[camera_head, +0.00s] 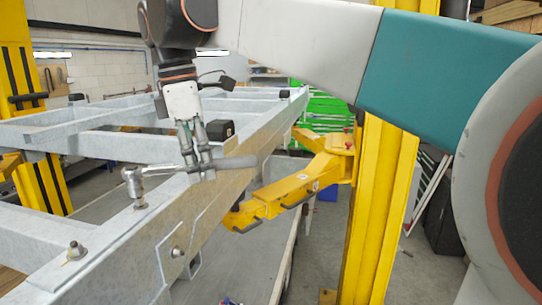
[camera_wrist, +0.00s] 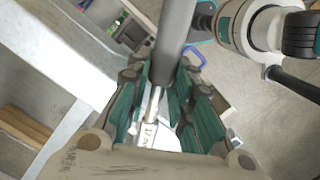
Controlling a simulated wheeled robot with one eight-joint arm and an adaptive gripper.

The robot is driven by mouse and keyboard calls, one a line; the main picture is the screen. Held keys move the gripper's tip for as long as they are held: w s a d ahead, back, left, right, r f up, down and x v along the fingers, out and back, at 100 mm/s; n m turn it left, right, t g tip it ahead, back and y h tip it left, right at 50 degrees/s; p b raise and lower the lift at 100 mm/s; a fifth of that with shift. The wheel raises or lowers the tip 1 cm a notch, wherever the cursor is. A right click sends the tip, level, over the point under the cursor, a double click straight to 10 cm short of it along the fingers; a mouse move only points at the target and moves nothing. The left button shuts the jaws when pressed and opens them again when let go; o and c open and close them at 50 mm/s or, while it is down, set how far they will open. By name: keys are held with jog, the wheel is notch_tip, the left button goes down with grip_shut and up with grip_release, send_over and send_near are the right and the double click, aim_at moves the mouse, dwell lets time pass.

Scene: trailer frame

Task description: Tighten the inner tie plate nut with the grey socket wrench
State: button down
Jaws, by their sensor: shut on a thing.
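The grey socket wrench (camera_head: 235,163) lies roughly level across the galvanised trailer frame in the head view, its chrome head and socket (camera_head: 132,183) at the left. My gripper (camera_head: 196,165) is shut around the wrench near where the grey handle meets the chrome shaft. In the wrist view, the grey handle (camera_wrist: 175,35) runs up between the jaws of my gripper (camera_wrist: 160,105). The socket points down over a nut and stud (camera_head: 141,206) on the frame's top face; I cannot tell whether it is fully seated. A second nut (camera_head: 75,250) sits uncovered, nearer the camera.
A side bolt (camera_head: 177,252) is on the beam's outer face. A yellow lift arm (camera_head: 285,193) and yellow post (camera_head: 378,200) stand right of the frame. A small black box (camera_head: 220,129) sits on the frame behind the wrench. Open floor lies below right.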

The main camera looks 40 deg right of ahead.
jog(key=shift+s+f, duration=0.1)
jog(key=shift+f, duration=0.15)
jog(key=shift+f+b, duration=0.35)
jog(key=shift+r, duration=0.15)
jog(key=shift+r+p, duration=0.4)
jog(key=shift+p, duration=0.05)
jog(key=shift+d, duration=0.15)
dwell(0.4)
jog(key=shift+f+b, duration=0.5)
jog(key=shift+f, duration=0.6)
